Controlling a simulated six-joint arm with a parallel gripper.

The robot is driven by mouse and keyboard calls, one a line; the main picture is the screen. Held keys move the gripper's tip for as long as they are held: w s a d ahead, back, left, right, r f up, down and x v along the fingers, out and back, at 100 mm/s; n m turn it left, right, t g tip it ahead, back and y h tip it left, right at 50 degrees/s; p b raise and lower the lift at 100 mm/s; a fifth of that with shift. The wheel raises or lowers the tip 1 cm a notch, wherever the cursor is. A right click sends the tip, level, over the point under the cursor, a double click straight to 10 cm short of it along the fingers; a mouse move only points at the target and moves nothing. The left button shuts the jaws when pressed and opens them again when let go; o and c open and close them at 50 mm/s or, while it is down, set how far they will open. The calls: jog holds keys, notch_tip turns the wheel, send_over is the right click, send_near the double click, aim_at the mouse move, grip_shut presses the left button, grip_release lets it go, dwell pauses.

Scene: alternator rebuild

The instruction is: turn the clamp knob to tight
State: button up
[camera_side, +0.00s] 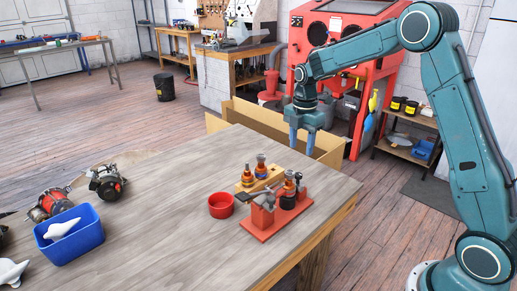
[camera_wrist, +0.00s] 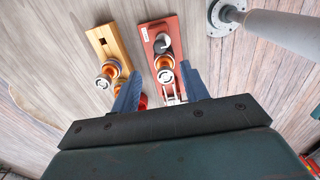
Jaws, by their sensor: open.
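A red clamp fixture (camera_side: 262,222) stands near the table's front right corner. It carries an orange-and-metal part (camera_side: 290,184) and a dark round piece (camera_side: 288,201). I cannot tell for sure which piece is the clamp knob. In the wrist view the red base (camera_wrist: 169,24) bears a dark round piece (camera_wrist: 162,43) and a disc-topped orange part (camera_wrist: 165,75). My gripper (camera_side: 303,152) is open and empty, pointing down above and behind the fixture, apart from it. In the wrist view its fingers (camera_wrist: 161,92) are spread either side of the fixture's line.
A wooden block (camera_side: 246,187) with upright parts stands close behind the fixture. A red bowl (camera_side: 221,206) sits to its left. A blue bin (camera_side: 70,236) and alternators (camera_side: 106,182) are at the left. An open box (camera_side: 243,112) is beyond the table. The table's middle is clear.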

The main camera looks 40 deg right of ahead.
aim_at(299, 174)
notch_tip(299, 174, down, 10)
jog(key=shift+r, duration=0.15)
dwell(0.3)
grip_shut()
